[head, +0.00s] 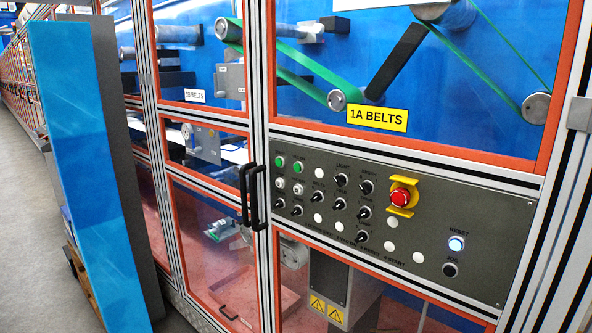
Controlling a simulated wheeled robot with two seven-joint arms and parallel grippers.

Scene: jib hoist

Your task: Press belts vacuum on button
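A grey control panel (425,235) is set in the machine front below the yellow "1A BELTS" label (377,118). At its upper left are two green buttons, a left one (281,161) and a right one (298,166). Two white buttons sit just below them, a left one (280,183) and a right one (298,189). Several black rotary knobs and round white buttons fill the middle. Most small labels are too blurred to read, so I cannot tell which button is belts vacuum on. Neither of my grippers is in view.
A red emergency stop (400,197) in a yellow guard juts from the panel's right part. A lit reset button (456,244) is lower right. Two black door handles (250,195) stick out left of the panel. A tall blue-faced cabinet (80,170) stands at left.

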